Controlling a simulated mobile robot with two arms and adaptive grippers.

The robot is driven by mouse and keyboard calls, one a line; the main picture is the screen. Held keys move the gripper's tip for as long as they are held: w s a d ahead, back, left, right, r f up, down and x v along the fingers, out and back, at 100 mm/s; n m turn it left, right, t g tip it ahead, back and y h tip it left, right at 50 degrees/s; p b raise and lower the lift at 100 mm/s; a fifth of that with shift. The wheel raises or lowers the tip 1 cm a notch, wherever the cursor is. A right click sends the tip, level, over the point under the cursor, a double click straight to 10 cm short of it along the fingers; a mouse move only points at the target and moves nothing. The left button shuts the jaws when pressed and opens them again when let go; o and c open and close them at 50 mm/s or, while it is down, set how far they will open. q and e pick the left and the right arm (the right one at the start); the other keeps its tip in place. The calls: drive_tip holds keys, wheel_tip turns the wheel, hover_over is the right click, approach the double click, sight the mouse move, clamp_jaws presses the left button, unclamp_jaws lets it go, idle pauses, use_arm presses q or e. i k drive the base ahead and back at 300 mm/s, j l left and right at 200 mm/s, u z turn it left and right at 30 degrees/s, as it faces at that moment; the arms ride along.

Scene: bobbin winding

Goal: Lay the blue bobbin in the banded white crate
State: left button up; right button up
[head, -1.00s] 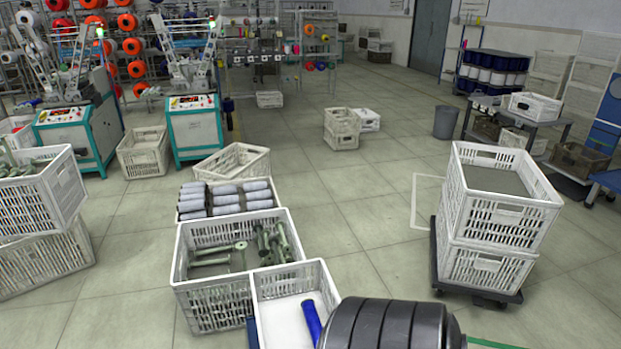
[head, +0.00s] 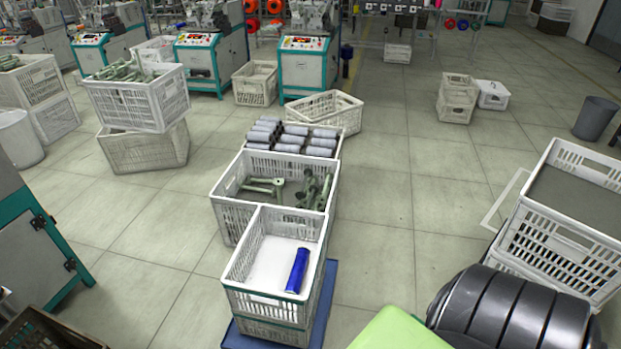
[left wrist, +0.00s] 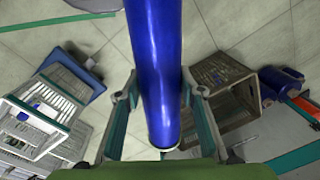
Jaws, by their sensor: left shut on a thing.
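The white crate with a teal band (head: 262,304) stands at the front of a row of crates. A blue bobbin (head: 297,270) lies in it, along the right side of its pale floor. In the left wrist view, my left gripper (left wrist: 160,92) is shut on another blue bobbin (left wrist: 160,45), with a finger on each side. That bobbin runs lengthwise up the picture, and its upper end is cut off by the frame. The banded crate (left wrist: 32,112) also shows at the left of the wrist view, apart from the held bobbin. Neither gripper shows in the head view.
The banded crate sits on a blue base (head: 322,322). A brown crate (left wrist: 228,112) shows in the wrist view.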

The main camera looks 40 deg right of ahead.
sight(267, 272)
drive_tip(key=l, duration=0.6)
drive_tip(key=k+l+u, duration=0.1)
drive_tip(key=l, duration=0.5)
drive_tip(key=k+l+u, duration=0.1)
drive_tip(key=l, duration=0.5)
drive_tip(key=k+l, duration=0.15)
drive_tip(key=l, duration=0.45)
drive_tip(key=i+l, duration=0.25)
drive_tip(key=l, duration=0.15)
drive_tip(key=i+l+u, duration=0.1)
drive_tip(key=i+l, duration=0.45)
drive_tip(key=l, duration=0.3)
